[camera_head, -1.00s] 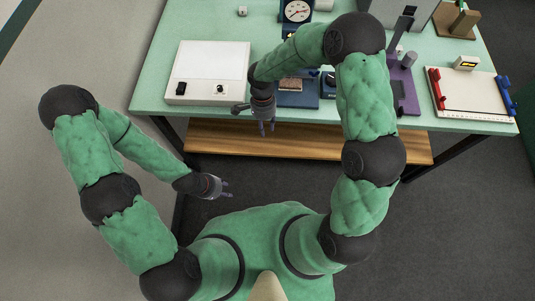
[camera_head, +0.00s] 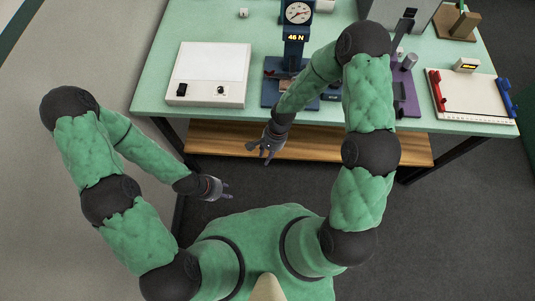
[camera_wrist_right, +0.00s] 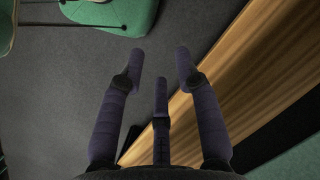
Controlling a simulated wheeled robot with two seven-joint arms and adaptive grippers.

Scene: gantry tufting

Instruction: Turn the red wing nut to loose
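A small dark-red part (camera_head: 270,73) shows at the left side of the blue test stand (camera_head: 293,53). It is too small to tell if it is the red wing nut. My right forearm crosses in front of the stand's base and hides part of it. My right gripper (camera_head: 267,156) hangs in front of the table's near edge, apart from the stand. In the right wrist view its fingers (camera_wrist_right: 160,75) are spread with nothing between them. My left gripper (camera_head: 226,190) is at the left, short of the table, with its fingers apart and empty.
The stand carries a dial gauge and a "46 N" display. A white box (camera_head: 209,71) lies left of it. At the right are a purple stand (camera_head: 405,98) and a white board (camera_head: 467,103) with red and blue clamps. A wooden shelf (camera_head: 330,148) runs below the green table (camera_head: 262,22).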

